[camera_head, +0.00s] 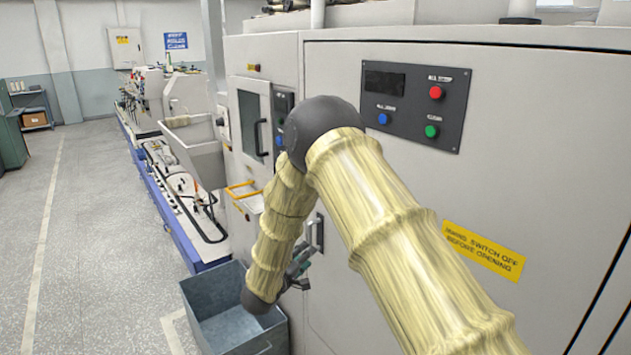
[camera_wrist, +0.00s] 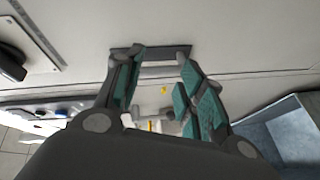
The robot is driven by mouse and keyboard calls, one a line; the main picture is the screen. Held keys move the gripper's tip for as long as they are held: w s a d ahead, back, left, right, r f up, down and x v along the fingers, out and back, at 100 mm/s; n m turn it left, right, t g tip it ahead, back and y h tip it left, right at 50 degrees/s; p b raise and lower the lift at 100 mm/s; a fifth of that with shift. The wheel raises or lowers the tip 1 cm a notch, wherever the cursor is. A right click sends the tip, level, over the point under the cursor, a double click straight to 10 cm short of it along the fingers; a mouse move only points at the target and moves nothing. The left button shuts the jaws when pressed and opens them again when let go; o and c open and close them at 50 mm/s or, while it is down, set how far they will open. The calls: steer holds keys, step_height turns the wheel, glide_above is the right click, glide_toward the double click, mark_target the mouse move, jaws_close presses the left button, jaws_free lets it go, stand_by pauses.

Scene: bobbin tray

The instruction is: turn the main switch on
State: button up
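A grey handle on a dark plate (camera_head: 317,232) is set in the pale machine front, just right of my forearm in the head view. No label on it is readable, so I cannot tell whether it is the main switch. My gripper (camera_head: 300,265) is beside this handle and partly hidden by my arm. In the wrist view my gripper (camera_wrist: 158,78) is open, with green finger pads apart. The handle's plate (camera_wrist: 150,50) lies just beyond the fingertips. A grey bar shows between the fingers; contact cannot be told.
A blue-grey bin (camera_head: 222,292) stands on the floor below my gripper; it also shows in the wrist view (camera_wrist: 270,140). A button panel (camera_head: 415,105) and a yellow mains-switch warning label (camera_head: 483,251) are on the machine. The aisle floor at left is clear.

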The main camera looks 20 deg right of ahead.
steer(key=w+a+r+m+g+h+p, duration=0.1)
steer(key=r+g+h, duration=0.1)
steer(key=r, duration=0.6)
steer(key=w+a+r+g+h+p, duration=0.1)
steer(key=a+r+g+h, duration=0.1)
steer(key=r, duration=0.7)
steer(key=w+a+r+m+g+h+p, duration=0.1)
steer(key=r+g+h, duration=0.1)
steer(key=r, duration=0.6)
steer(key=p+x, duration=0.4)
steer(key=x, duration=0.6)
steer(key=shift+w+d+f, duration=0.2)
steer(key=shift+w+f, duration=0.05)
steer(key=shift+f, duration=0.05)
jaws_close()
